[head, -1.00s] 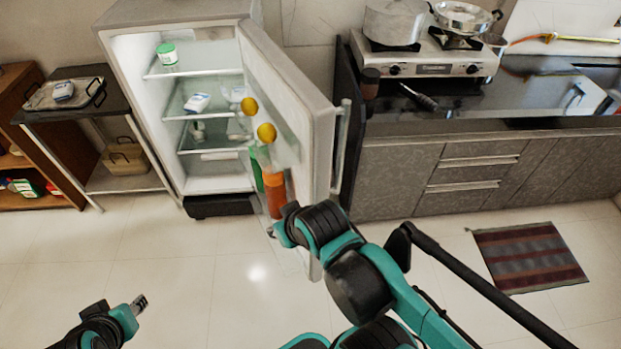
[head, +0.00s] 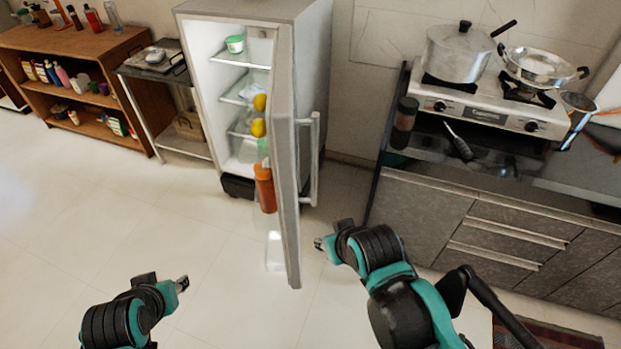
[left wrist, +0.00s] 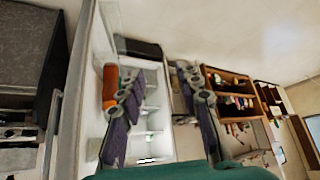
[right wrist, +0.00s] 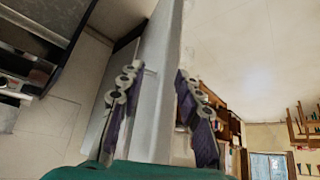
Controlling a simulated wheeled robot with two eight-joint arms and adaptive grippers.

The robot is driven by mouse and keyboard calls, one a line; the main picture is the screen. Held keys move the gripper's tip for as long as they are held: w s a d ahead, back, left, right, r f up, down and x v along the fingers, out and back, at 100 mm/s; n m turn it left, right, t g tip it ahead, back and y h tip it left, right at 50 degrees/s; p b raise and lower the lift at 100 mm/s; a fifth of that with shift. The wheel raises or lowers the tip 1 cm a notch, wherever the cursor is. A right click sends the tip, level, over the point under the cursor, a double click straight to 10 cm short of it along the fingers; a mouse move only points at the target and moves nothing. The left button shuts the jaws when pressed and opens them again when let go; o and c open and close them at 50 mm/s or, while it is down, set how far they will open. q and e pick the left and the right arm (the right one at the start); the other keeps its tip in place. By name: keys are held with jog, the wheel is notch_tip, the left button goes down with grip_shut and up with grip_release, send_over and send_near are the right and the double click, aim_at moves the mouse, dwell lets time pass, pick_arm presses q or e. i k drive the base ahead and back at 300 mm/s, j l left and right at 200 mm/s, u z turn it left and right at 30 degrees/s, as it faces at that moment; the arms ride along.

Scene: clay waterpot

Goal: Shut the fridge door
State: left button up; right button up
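The fridge (head: 307,40) stands against the back wall with its door (head: 285,160) swung wide open, its edge toward me. The door has a vertical handle (head: 314,160) on its outer side. My right gripper (head: 318,243) is just right of the door's lower outer edge, near it; contact cannot be told. In the right wrist view the door (right wrist: 158,80) shows between its spread, empty fingers. My left gripper (head: 184,284) is low at the left, over the floor and away from the door. Its fingers are spread and empty in the left wrist view (left wrist: 165,110).
An orange bottle (head: 265,188) and yellow fruit (head: 259,127) sit in the door's shelves. A counter (head: 410,200) with a stove (head: 490,110) stands at the right. A small rack (head: 150,110) and a wooden shelf (head: 80,85) stand at the left. The floor at left is clear.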

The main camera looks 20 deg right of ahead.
aim_at(282, 122)
jog(key=i+l+u, duration=0.1)
jog(key=l, duration=0.35)
jog(key=i+l, duration=0.15)
jog(key=l, duration=0.25)
jog(key=i+l+u, duration=0.15)
jog(key=l, duration=0.3)
jog(key=k+l, duration=0.1)
jog(key=l, duration=0.3)
jog(key=k+l, duration=0.1)
jog(key=l, duration=0.25)
jog(key=k+l, duration=0.2)
jog(key=k+l+z, duration=0.1)
jog(key=l, duration=0.35)
jog(key=k+l, duration=0.2)
jog(key=l, duration=0.15)
jog(key=k+j+z, duration=0.05)
